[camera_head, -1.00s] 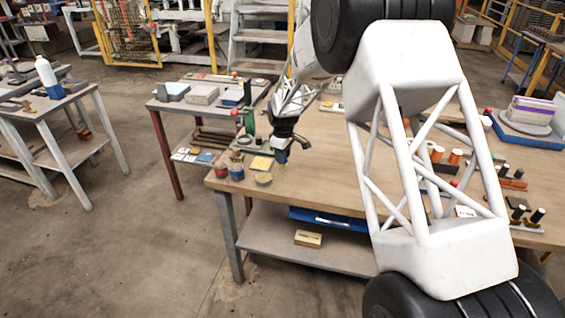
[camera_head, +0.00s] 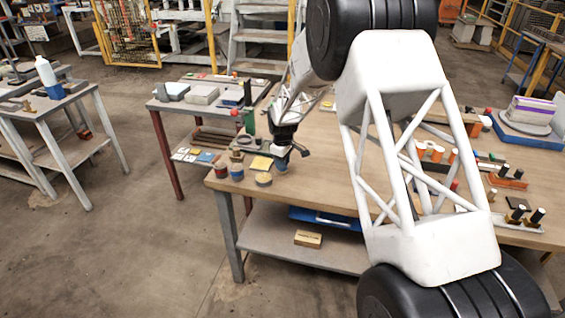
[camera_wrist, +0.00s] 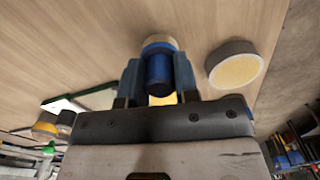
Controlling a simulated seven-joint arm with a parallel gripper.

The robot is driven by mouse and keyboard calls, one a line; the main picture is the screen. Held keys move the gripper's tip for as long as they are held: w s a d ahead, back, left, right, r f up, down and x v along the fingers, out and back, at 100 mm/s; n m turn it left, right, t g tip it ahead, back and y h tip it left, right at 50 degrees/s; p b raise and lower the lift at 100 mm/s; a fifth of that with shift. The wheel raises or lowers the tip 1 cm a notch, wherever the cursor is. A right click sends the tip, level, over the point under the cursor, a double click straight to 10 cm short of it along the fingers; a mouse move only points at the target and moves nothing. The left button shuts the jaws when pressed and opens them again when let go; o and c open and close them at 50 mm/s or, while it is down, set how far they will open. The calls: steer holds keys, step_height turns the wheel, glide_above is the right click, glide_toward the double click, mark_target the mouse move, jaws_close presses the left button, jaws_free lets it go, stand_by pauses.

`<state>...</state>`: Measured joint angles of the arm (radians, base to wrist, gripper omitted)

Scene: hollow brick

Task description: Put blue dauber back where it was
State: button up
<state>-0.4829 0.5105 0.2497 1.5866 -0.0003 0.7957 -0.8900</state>
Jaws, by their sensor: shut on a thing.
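The blue dauber (camera_wrist: 159,70) is a short blue cylinder with a wider pale-and-blue end at its far side. My gripper (camera_wrist: 158,82) is shut on it, one finger on each side, in the wrist view. In the head view my gripper (camera_head: 282,158) is over the near left part of the wooden table, and the dauber (camera_head: 281,166) shows as a small blue piece below it. A round grey dish with yellow content (camera_wrist: 236,68) is just right of the dauber in the wrist view, apart from it. Whether the dauber touches the table is unclear.
Racks with dark-handled pieces (camera_head: 508,180) stand at the right. The table's front edge is close.

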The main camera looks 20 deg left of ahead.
steer(key=shift+f, duration=0.15)
steer(key=o, duration=0.8)
steer(key=shift+o, duration=0.2)
step_height(320, 180, up, 12)
stand_by(0.5)
stand_by(0.7)
